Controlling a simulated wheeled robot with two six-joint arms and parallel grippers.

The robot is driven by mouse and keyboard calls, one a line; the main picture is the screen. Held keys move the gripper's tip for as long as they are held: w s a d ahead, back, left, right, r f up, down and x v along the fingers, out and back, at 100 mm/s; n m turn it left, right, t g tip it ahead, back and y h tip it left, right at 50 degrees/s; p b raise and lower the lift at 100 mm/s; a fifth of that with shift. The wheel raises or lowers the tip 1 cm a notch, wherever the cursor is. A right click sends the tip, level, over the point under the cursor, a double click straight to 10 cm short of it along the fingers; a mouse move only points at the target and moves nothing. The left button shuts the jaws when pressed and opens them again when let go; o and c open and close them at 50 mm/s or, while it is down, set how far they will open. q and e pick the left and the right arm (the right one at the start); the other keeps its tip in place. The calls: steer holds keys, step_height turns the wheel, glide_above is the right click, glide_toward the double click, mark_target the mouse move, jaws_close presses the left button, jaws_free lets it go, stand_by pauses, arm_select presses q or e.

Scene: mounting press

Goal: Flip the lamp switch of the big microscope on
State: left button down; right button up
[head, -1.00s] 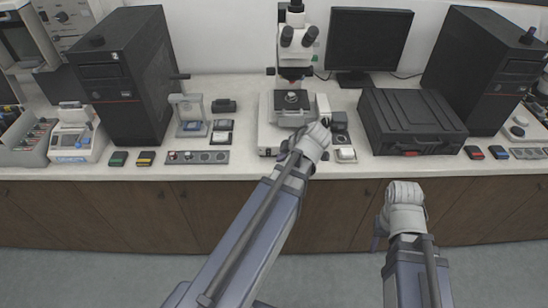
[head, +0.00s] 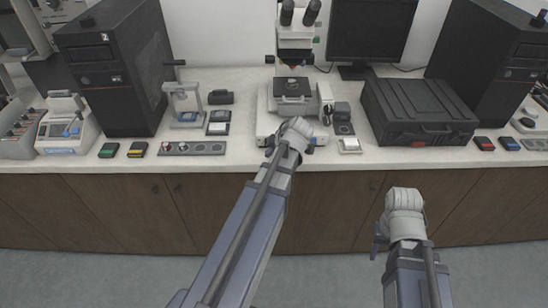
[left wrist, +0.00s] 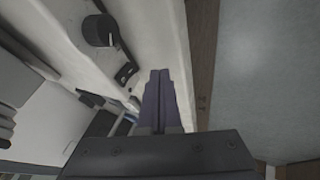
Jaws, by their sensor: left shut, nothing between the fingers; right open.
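The big microscope (head: 296,52) stands at the back middle of the bench, its white base (head: 264,122) facing me. My left gripper (head: 283,152) is at the front of this base; my own wrist hides most of its fingers in the head view. In the left wrist view the left fingers (left wrist: 158,78) are shut and empty. A small black rocker switch (left wrist: 126,74) on the white base shows just left of the fingertips, apart from them in the picture. Its position cannot be told. A black knob (left wrist: 99,30) sits further up. My right gripper (head: 379,238) is open, before the cabinets.
A black case (head: 418,112) stands right of the microscope, with small devices (head: 348,144) between. A grey strip with knobs (head: 192,148) lies to the left near the bench edge. A monitor (head: 370,30) is behind. The floor before the cabinets is clear.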

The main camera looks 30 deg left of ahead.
arm_select(q)
steer(key=shift+w+a, duration=0.45)
steer(key=shift+w, duration=0.25)
steer(key=shift+w+a, duration=0.4)
steer(key=shift+w, duration=0.3)
steer(key=shift+w+a+f, duration=0.1)
steer(key=shift+w+f, duration=0.05)
steer(key=shift+w, duration=0.05)
steer(key=shift+r, duration=0.2)
steer(key=shift+r+p, duration=0.65)
steer(key=shift+r, duration=0.05)
steer(key=shift+s, duration=0.1)
